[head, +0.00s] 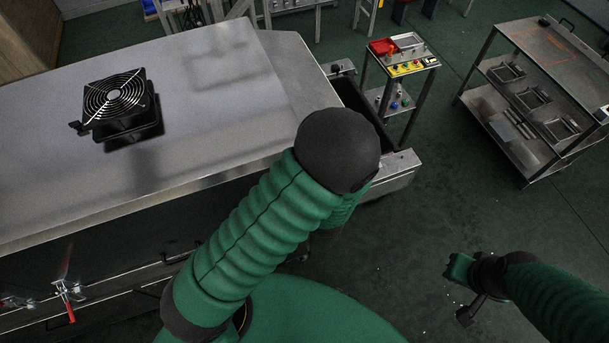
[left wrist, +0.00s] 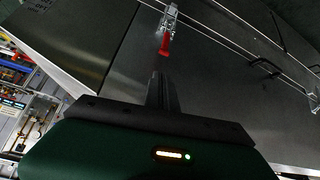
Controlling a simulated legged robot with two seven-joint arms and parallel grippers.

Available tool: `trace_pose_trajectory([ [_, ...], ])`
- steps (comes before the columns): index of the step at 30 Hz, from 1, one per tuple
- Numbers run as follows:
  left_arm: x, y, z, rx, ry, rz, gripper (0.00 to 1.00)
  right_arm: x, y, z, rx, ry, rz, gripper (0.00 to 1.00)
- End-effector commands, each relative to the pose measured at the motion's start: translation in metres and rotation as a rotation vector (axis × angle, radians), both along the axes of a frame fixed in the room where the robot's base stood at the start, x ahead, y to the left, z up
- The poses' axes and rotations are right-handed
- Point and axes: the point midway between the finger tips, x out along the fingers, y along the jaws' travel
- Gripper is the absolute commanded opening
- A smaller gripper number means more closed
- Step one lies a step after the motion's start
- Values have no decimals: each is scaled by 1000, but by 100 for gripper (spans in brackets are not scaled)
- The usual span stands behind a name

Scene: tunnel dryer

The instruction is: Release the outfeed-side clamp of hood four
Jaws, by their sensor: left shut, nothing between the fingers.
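In the left wrist view a metal toggle clamp (left wrist: 170,17) with a red handle (left wrist: 165,44) is on a grey metal panel. My left gripper (left wrist: 162,78) is shut and empty, its fingertips toward the red handle and apparently apart from it. In the head view a clamp (head: 66,288) with a red-tipped handle (head: 71,314) is on the dryer side at lower left, with another clamp (head: 15,302) further left. My left gripper is hidden there behind its arm. My right gripper (head: 462,292) hangs over the floor at lower right; its finger opening is unclear.
A black fan (head: 118,98) sits on the dryer's metal top (head: 215,75). Black handles (left wrist: 265,66) stand out from the panel.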

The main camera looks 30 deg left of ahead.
Motion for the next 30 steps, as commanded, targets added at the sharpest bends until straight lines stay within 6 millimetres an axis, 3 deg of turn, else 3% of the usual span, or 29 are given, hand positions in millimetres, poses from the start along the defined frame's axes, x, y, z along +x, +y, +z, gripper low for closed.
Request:
trace_pose_trajectory([
  [8, 5, -1, -6, 1, 5, -4, 0, 0, 0, -2, 0, 0, 0, 0],
  [21, 31, 40, -64, 0, 6, -2, 0, 0, 0, 2, 0, 0, 0, 0],
  [30, 39, 49, -81, 0, 3, -5, 0, 0, 0, 5, 0, 0, 0, 0],
])
